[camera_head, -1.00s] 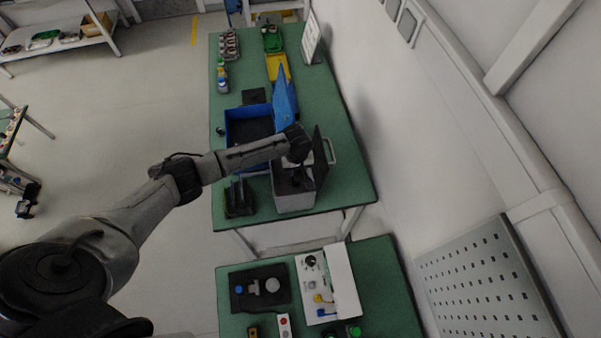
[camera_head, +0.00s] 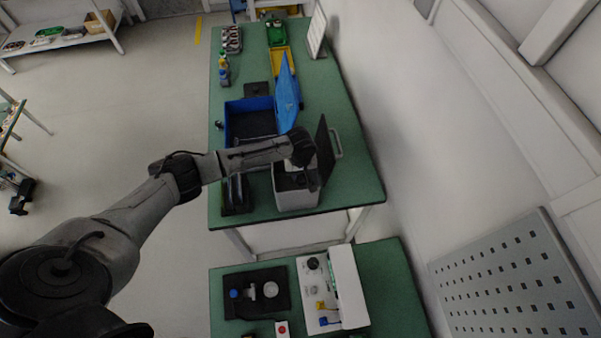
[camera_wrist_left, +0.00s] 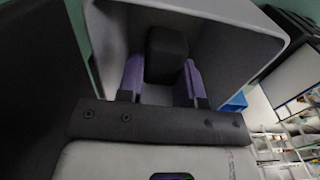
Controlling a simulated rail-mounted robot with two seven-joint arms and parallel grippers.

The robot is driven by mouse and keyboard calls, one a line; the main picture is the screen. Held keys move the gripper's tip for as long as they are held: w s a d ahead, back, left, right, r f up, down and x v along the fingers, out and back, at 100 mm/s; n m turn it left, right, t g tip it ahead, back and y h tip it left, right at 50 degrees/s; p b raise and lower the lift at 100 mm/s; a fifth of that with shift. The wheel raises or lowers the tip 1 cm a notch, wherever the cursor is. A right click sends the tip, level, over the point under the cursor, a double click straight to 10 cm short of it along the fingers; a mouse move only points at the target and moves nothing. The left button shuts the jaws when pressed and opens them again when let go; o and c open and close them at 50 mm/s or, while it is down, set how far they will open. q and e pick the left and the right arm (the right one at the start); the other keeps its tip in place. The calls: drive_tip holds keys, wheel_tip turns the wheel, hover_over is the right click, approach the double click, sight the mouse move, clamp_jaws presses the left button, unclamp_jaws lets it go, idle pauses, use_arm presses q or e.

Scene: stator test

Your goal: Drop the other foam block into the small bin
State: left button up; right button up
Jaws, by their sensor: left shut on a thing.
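The small bin (camera_head: 296,199) is a light grey box with a dark lid standing open on its right, near the front edge of the far green table. My left gripper (camera_wrist_left: 163,78) points down into the bin opening; in the head view my wrist hides most of the fingers. In the left wrist view its two purple fingers are shut on a dark foam block (camera_wrist_left: 166,52), with the bin's pale walls (camera_wrist_left: 222,28) around it. Whether the block touches the bin floor I cannot tell. My right gripper is not in view.
Yellow (camera_head: 284,57) and green bins stand farther back. A nearer table holds a white device (camera_head: 347,280).

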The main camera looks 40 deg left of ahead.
use_arm(q)
wheel_tip(320, 180, down, 4)
drive_tip(key=shift+r+b, duration=0.2)
drive_tip(key=shift+b, duration=0.35)
drive_tip(key=shift+f+b, duration=1.25)
drive_tip(key=shift+f, duration=1.5)
drive_tip(key=shift+f, duration=0.1)
drive_tip(key=o, duration=1)
